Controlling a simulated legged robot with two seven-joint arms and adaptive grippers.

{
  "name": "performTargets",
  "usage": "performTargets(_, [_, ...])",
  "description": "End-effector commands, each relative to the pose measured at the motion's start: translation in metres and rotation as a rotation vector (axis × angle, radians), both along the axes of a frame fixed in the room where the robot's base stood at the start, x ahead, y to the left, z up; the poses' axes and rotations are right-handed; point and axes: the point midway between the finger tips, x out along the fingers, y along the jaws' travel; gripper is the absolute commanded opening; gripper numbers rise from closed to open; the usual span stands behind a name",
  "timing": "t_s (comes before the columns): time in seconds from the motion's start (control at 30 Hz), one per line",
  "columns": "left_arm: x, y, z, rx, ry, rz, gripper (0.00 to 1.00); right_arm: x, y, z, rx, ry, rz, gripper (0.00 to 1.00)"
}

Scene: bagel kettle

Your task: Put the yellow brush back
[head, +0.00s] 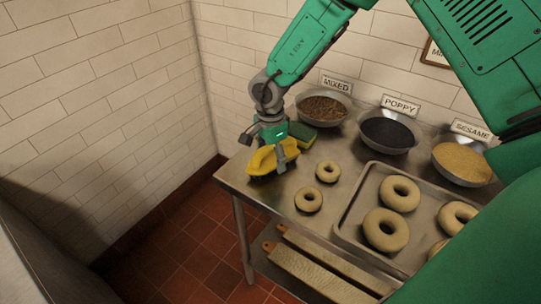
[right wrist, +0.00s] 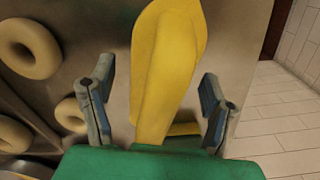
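The yellow brush (head: 262,161) lies at the left corner of the steel table, with dark bristles under its yellow body. My right gripper (head: 280,150) is right at the brush, reaching down from above. In the right wrist view, the yellow brush (right wrist: 168,60) extends between the two fingers of my right gripper (right wrist: 157,88). The fingers are spread, with a visible gap on each side of the brush. The gripper hides part of the brush in the head view. My left gripper is not in view.
A green and yellow sponge (head: 303,135) lies just behind the gripper. Bowls labelled mixed (head: 323,108), poppy (head: 388,133) and sesame (head: 462,164) line the wall. Two bagels (head: 308,200) lie on the table, beside a tray (head: 345,228) of bagels. Boards (head: 315,268) rest on a lower shelf.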

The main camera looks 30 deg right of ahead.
Motion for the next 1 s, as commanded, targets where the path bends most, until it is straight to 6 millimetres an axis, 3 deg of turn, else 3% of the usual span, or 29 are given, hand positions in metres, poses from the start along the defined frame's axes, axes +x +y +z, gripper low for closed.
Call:
performTargets(0.33, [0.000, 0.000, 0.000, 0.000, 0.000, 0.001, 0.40, 0.001, -0.001, 0.013, 0.003, -0.004, 0.001, 0.71])
performTargets(0.7, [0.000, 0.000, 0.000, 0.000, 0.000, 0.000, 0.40, 0.002, -0.001, 0.088, 0.004, -0.005, 0.000, 0.71])
performTargets(1.0, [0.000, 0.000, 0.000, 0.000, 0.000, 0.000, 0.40, 0.002, 0.000, 0.120, 0.000, -0.001, 0.001, 0.71])
